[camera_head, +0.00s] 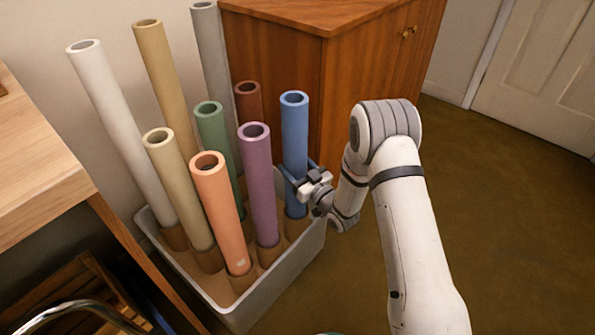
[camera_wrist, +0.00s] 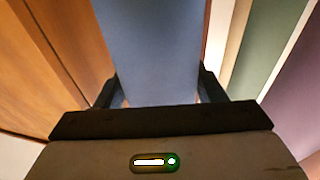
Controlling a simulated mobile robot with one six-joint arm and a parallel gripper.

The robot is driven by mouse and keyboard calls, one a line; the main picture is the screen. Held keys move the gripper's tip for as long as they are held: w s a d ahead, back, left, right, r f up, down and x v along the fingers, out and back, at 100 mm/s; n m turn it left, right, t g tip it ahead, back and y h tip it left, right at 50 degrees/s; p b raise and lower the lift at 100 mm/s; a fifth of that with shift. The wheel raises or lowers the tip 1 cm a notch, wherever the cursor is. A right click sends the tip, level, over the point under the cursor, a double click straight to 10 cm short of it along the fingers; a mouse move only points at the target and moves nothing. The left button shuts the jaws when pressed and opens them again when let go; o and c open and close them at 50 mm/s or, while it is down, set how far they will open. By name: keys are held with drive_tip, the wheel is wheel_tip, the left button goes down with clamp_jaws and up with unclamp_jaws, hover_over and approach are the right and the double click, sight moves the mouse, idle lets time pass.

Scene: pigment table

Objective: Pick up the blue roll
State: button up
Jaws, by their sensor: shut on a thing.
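The blue roll (camera_head: 294,130) stands upright at the right side of a white bin, its lower end inside the bin. My gripper (camera_head: 296,180) is shut on it at about the lower middle of its visible length. In the wrist view the blue roll (camera_wrist: 155,55) fills the space between the two dark fingers (camera_wrist: 158,92). The roll's bottom end is hidden in the bin's holder.
The bin (camera_head: 240,312) holds several other rolls, including purple (camera_head: 258,180), orange (camera_head: 219,205) and green (camera_head: 212,130) ones. A wooden cabinet (camera_head: 275,70) stands close behind the blue roll. A wooden table (camera_head: 35,165) is at left. Open floor (camera_head: 520,220) lies to the right.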

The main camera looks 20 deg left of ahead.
sight(296, 110)
wheel_tip(296, 110, up, 19)
drive_tip(key=p, duration=0.6)
drive_tip(key=shift+r, duration=0.2)
drive_tip(key=shift+r, duration=0.1)
